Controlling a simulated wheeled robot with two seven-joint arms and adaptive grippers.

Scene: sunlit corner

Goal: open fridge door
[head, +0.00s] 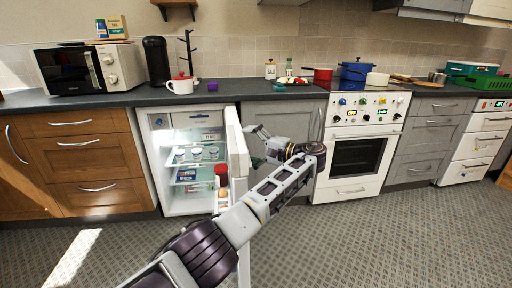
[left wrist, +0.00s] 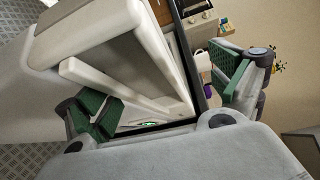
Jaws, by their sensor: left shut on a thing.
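The small white fridge (head: 160,165) under the counter stands open, with its lit shelves and jars showing. Its door (head: 237,150) is swung far out towards me and seen nearly edge-on, with a red-capped bottle in its inner rack. My left gripper (head: 257,146) is at the door's upper part, on its right side, shut on the door. In the left wrist view, my left gripper (left wrist: 165,88) has green-padded fingers on either side of the white door (left wrist: 120,65). The exact contact is partly hidden. My right gripper is not in view.
A wooden drawer unit (head: 85,158) stands left of the fridge, and a white oven (head: 358,150) stands to the right. The counter above holds a microwave (head: 88,68), a white mug (head: 180,86) and pots. The patterned floor in front is clear.

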